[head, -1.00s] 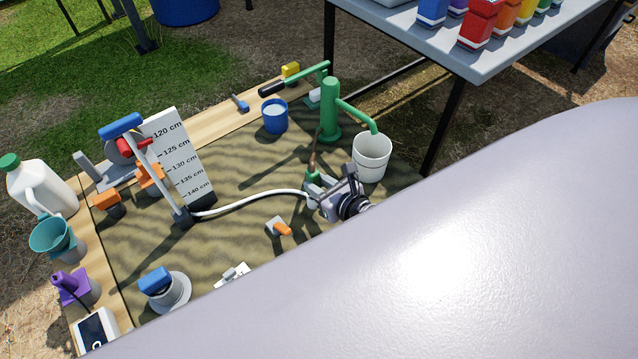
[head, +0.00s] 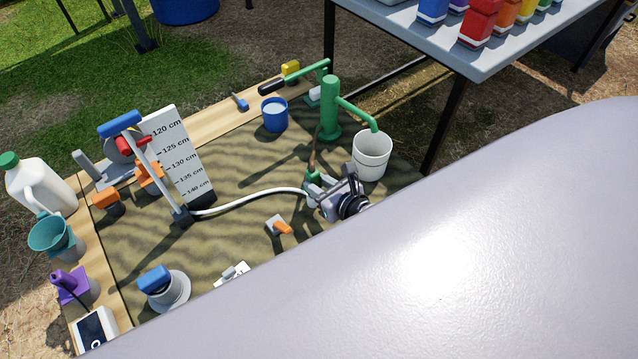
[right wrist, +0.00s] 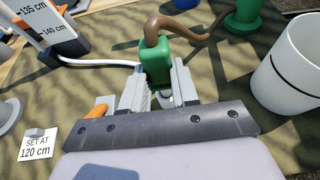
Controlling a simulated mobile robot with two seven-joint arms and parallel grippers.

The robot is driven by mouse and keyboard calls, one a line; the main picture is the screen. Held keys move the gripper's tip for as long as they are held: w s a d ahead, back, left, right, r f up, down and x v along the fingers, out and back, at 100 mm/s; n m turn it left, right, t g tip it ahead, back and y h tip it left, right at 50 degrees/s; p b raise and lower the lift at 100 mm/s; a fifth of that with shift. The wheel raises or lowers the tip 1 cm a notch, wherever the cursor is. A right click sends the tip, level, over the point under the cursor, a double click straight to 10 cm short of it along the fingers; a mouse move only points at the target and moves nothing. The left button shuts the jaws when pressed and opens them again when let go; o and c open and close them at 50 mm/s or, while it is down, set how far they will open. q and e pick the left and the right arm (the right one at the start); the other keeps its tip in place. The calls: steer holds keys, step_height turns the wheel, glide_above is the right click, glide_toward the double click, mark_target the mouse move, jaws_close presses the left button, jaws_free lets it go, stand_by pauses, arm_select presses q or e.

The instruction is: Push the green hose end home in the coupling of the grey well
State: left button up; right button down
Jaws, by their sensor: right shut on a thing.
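The green hose end (right wrist: 155,62) is a block with a brown hose bending out of its top. My right gripper (right wrist: 160,85) is shut on it, one finger on each side. In the head view the green hose end (head: 313,176) stands upright at the right gripper (head: 318,191). A pale grey part, perhaps the well's coupling, shows just below it, and a white hose (head: 250,200) reaches it from the left. The fingers largely hide this joint, so I cannot tell how deep the hose end sits. My left gripper is not in view.
The brown hose leads to a green hand pump (head: 330,110), beside a white bucket (head: 371,158). An orange-handled valve (head: 279,227) lies near the gripper. A level board (head: 180,155) stands left. My own pale arm covers the lower right.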

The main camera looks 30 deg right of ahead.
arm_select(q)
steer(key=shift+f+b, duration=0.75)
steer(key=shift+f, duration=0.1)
arm_select(e)
steer(key=shift+f, duration=0.9)
steer(key=shift+f, duration=0.1)
arm_select(q)
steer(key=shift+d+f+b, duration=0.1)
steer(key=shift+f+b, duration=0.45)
steer(key=shift+b, duration=0.1)
arm_select(e)
steer(key=shift+f, duration=0.6)
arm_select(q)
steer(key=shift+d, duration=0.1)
arm_select(e)
steer(key=c, duration=0.8)
jaws_free()
steer(key=shift+s, duration=0.45)
steer(key=p+v, duration=0.1)
steer(key=v, duration=0.4)
steer(key=shift+d+r+p, duration=0.15)
steer(key=shift+r+p, duration=0.25)
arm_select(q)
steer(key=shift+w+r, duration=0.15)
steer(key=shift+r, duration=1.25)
arm_select(e)
steer(key=shift+s+r, duration=0.3)
steer(key=shift+s, duration=0.35)
